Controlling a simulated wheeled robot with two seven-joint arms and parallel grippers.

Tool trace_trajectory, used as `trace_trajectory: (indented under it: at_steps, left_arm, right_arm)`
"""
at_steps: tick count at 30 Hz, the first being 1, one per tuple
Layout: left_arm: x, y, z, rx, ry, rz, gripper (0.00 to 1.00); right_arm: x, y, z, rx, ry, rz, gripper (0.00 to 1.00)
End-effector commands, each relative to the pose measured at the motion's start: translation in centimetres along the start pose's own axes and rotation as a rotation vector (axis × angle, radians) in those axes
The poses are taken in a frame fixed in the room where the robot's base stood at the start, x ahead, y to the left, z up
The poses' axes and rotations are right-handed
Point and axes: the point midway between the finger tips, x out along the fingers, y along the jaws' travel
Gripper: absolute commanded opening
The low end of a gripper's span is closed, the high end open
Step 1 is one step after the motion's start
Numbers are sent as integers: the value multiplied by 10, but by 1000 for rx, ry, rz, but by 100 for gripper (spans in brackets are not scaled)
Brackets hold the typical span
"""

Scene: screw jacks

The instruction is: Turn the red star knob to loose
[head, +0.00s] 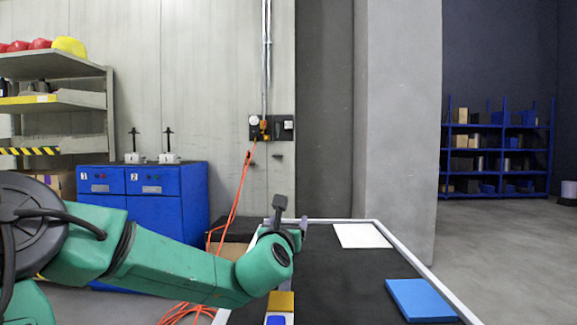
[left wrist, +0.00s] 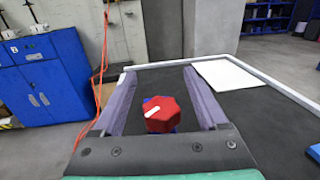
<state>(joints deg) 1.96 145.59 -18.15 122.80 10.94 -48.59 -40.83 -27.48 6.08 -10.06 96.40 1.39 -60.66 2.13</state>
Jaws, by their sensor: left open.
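The red star knob (left wrist: 160,115) shows in the left wrist view, with a white pointer mark on its top and a blue part under it. The mark points to the upper left. In that view the knob lies between the two purple-grey fingers of my left gripper (left wrist: 159,73), with gaps on both sides. The gripper is open and holds nothing. My right gripper is not in view.
The dark table (head: 330,285) has a pale raised rim. A white sheet (head: 362,235) and a blue block (head: 421,300) lie on its right side. A yellow and blue item (head: 281,302) is at the near left. Blue cabinets (head: 150,190) and an orange cable (head: 236,205) stand beyond.

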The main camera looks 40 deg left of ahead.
Motion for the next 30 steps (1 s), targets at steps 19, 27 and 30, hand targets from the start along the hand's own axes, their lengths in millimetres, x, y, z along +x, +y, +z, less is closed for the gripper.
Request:
trace_trajectory:
  at_steps: [19,27,30]
  left_arm:
    - [0,0,179,0,-2,-1,76]
    - [0,0,189,0,0,-2,76]
    - [0,0,188,0,0,-1,76]
  right_arm:
    - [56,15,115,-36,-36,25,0]
    - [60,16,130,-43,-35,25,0]
    - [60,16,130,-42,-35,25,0]
